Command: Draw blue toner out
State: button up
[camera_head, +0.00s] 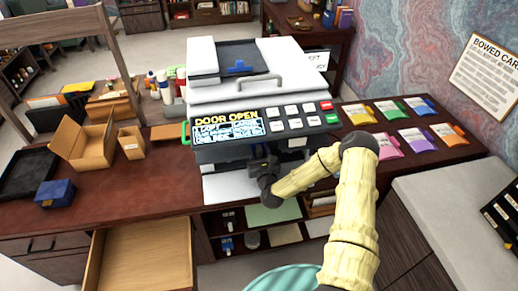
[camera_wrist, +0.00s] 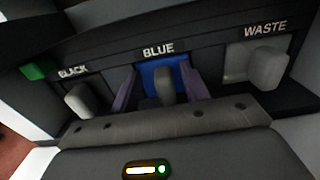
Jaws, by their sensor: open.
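The copier (camera_head: 205,95) stands on the dark wooden desk, and its display (camera_head: 228,128) reads DOOR OPEN. In the wrist view its open front shows three labelled bays. The blue toner (camera_wrist: 153,75) is in the middle bay under the label BLUE, with a grey grip tab (camera_wrist: 165,88) sticking out. My gripper (camera_wrist: 160,90) is open, with one purple-grey finger on each side of that tab; I cannot tell whether either touches it. In the head view my gripper (camera_head: 264,178) is at the copier's front, and the toner is hidden there.
The black toner's tab (camera_wrist: 82,102) is left of the blue one, and the waste tab (camera_wrist: 262,68) is to the right. A green latch (camera_wrist: 37,70) is at far left. Coloured packets (camera_head: 386,110) lie right of the copier. An open drawer (camera_head: 138,262) juts out at lower left.

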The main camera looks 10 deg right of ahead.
jog(key=shift+w+d, duration=0.15)
jog(key=shift+w, duration=0.1)
jog(key=shift+c, duration=0.4)
jog(key=shift+s, duration=0.1)
grip_shut()
jog(key=c, duration=0.7)
grip_release()
jog(key=shift+c, duration=0.2)
grip_shut()
jog(key=shift+s, duration=0.15)
